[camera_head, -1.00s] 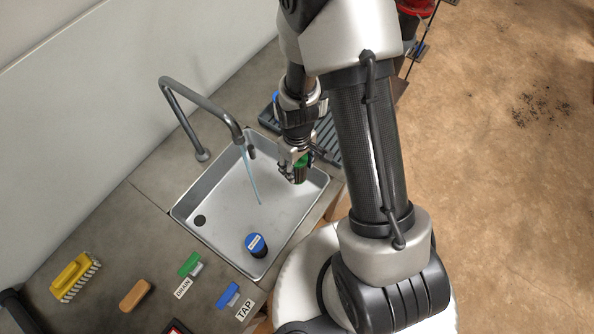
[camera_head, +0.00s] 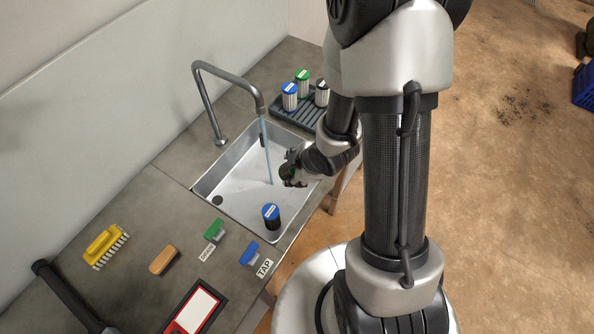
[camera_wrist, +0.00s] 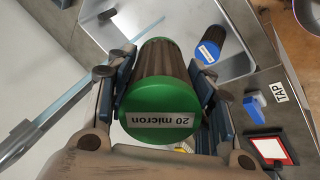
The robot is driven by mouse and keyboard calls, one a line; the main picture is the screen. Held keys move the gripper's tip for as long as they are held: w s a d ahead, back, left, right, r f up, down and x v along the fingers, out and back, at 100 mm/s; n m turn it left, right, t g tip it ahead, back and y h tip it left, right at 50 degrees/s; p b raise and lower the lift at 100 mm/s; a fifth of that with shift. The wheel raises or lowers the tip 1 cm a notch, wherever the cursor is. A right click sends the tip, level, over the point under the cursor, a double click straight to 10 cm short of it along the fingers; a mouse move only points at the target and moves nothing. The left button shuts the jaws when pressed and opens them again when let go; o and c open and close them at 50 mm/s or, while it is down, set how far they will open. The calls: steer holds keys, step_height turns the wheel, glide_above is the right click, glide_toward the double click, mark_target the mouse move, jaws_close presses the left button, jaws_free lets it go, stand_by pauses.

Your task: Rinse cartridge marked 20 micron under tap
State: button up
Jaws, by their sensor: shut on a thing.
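My gripper (camera_head: 290,172) is shut on a cartridge (camera_wrist: 162,112) with a green cap marked "20 micron" and a dark, dirty-looking pleated body. The wrist view shows a finger on each side of it. The gripper is tilted over the sink (camera_head: 238,202), near its right side. The tap (camera_head: 228,80) is a bent grey pipe, with a thin stream of water (camera_head: 268,150) falling into the sink. The stream also shows at the left in the wrist view (camera_wrist: 75,92). The cartridge is just right of the stream and appears apart from it.
A blue-capped dark cartridge (camera_head: 271,217) stands in the sink's front corner. Behind the sink, a dark rack (camera_head: 290,117) holds several cartridges. In front are the green drain handle (camera_head: 214,229), blue tap handle (camera_head: 250,252), yellow brush (camera_head: 103,245), wooden block (camera_head: 163,260) and red-framed tablet (camera_head: 195,308).

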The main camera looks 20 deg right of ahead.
steer(key=w, duration=0.2)
steer(key=shift+w+a+f, duration=0.25)
steer(key=shift+w+a, duration=0.05)
steer(key=shift+w, duration=0.05)
steer(key=w+a+f+p, duration=0.2)
steer(key=w+a+p, duration=0.1)
steer(key=w, duration=0.7)
steer(key=shift+w+a, duration=0.15)
steer(key=shift+w, duration=0.1)
steer(key=shift+f, duration=0.1)
stand_by(0.4)
steer(key=shift+w+d+p, duration=0.15)
steer(key=shift+d+p, duration=0.2)
steer(key=shift+d, duration=0.25)
steer(key=shift+a+f, duration=0.1)
steer(key=shift+a, duration=0.1)
steer(key=shift+a+b, duration=0.4)
steer(key=shift+b, duration=0.1)
steer(key=shift+d, duration=0.15)
